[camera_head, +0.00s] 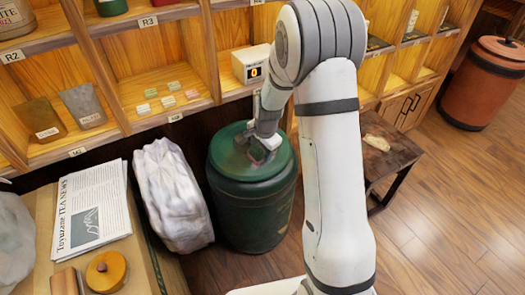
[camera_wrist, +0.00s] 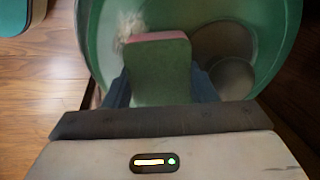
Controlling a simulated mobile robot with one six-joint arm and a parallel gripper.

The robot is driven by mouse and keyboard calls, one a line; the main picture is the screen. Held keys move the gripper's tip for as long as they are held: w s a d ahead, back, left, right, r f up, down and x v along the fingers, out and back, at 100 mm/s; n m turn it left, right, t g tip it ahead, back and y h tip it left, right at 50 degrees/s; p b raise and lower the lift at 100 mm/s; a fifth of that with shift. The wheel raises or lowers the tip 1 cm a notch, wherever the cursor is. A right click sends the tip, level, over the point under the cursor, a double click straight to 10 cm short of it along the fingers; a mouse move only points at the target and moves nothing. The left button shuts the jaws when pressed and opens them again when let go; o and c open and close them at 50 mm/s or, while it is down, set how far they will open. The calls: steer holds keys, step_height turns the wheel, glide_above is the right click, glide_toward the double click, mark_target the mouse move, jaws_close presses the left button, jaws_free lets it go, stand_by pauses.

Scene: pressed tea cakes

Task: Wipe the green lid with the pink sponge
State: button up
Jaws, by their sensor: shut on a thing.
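The green lid (camera_head: 228,168) tops a dark green barrel (camera_head: 250,215) at the centre of the head view. It also fills much of the wrist view (camera_wrist: 200,15). My gripper (camera_head: 262,152) is low over the lid. In the wrist view my gripper (camera_wrist: 160,88) is shut on the pink sponge (camera_wrist: 157,37), whose broad face looks greenish there. The sponge appears at or just above the lid; contact cannot be told. A whitish smudge (camera_wrist: 129,22) shows on the lid beside the sponge's upper left corner. In the head view the sponge is not clearly visible.
A pale wrapped sack (camera_head: 172,195) stands close left of the barrel, beside a table with a newspaper (camera_head: 92,205). A small dark stool (camera_head: 392,155) is to the right.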

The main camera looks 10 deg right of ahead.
mark_target(259, 161)
steer(key=shift+s+a, duration=0.2)
steer(key=shift+a, duration=0.35)
steer(key=shift+s+d+f+b, duration=0.25)
steer(key=shift+s+d, duration=0.05)
steer(key=shift+s, duration=0.7)
steer(key=shift+s+d+f+b, duration=0.25)
steer(key=shift+s, duration=0.8)
steer(key=shift+s+d+f+b, duration=0.25)
steer(key=shift+s+d, duration=0.05)
steer(key=shift+s, duration=0.7)
steer(key=shift+s+a+p, duration=0.3)
steer(key=shift+a+p, duration=0.1)
steer(key=shift+a, duration=0.35)
steer(key=shift+w+a+r+p, duration=0.15)
steer(key=shift+w+p, duration=0.1)
steer(key=shift+w, duration=0.25)
steer(key=shift+w+a+r+p, duration=0.1)
steer(key=shift+w+r+p, duration=0.15)
steer(key=shift+w, duration=0.2)
steer(key=shift+w+a+r+p, duration=0.15)
steer(key=shift+w+p, duration=0.1)
steer(key=shift+w, duration=0.25)
steer(key=shift+w+a+r+p, duration=0.1)
steer(key=shift+w+a+p, duration=0.2)
steer(key=shift+w, duration=0.55)
steer(key=shift+w+a+r+p, duration=0.1)
steer(key=shift+w+a+p, duration=0.15)
steer(key=shift+w, duration=0.6)
steer(key=shift+d, duration=0.1)
